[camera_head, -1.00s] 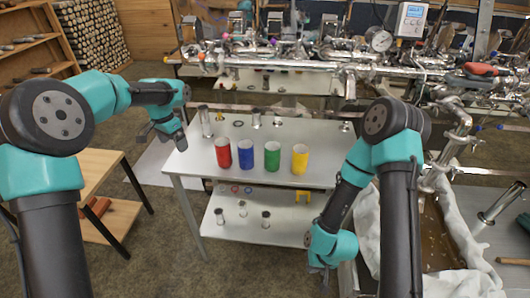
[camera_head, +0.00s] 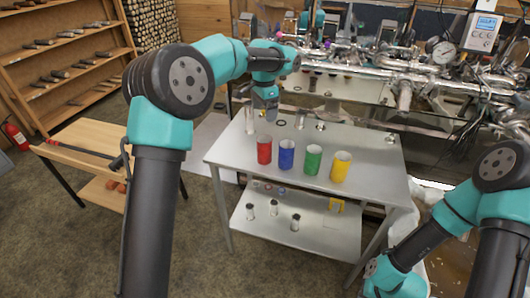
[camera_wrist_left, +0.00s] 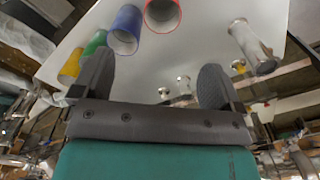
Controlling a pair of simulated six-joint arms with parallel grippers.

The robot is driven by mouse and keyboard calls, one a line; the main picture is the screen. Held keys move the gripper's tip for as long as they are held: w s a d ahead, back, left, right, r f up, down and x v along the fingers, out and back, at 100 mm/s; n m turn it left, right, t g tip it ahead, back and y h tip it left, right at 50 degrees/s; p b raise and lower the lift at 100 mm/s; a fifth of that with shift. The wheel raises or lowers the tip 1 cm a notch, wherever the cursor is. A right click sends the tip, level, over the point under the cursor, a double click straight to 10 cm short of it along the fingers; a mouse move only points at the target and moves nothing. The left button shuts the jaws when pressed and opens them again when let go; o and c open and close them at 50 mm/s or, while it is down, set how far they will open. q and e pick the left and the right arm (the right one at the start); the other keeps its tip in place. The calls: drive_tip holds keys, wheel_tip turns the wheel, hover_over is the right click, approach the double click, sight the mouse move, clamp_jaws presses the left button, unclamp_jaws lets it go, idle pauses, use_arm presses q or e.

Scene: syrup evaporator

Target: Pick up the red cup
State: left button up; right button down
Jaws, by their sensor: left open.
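The red cup (camera_head: 264,151) stands upright at the left end of a row on the table's upper top (camera_head: 375,163). In the left wrist view the red cup (camera_wrist_left: 162,14) is at the top edge, partly cut off, beyond the fingers. My left gripper (camera_head: 265,112) is just above and behind the red cup in the head view, apart from it. The left wrist view shows its two fingers (camera_wrist_left: 155,72) spread wide with nothing between them.
Blue (camera_head: 286,155), green (camera_head: 313,159) and yellow (camera_head: 340,166) cups stand to the right of the red one. A metal cylinder (camera_head: 250,119) stands behind and left of it. Steel pipework (camera_head: 400,75) runs behind the table.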

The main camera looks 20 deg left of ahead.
use_arm(q)
hover_over(264, 150)
drive_tip(key=w, duration=0.2)
wheel_tip(264, 150, down, 10)
drive_tip(key=shift+w+a+f, duration=0.15)
drive_tip(key=shift+w+a, duration=0.05)
drive_tip(key=shift+a, duration=0.05)
drive_tip(key=shift+w+f, duration=0.2)
drive_tip(key=shift+f, duration=2.4)
drive_tip(key=c, duration=1)
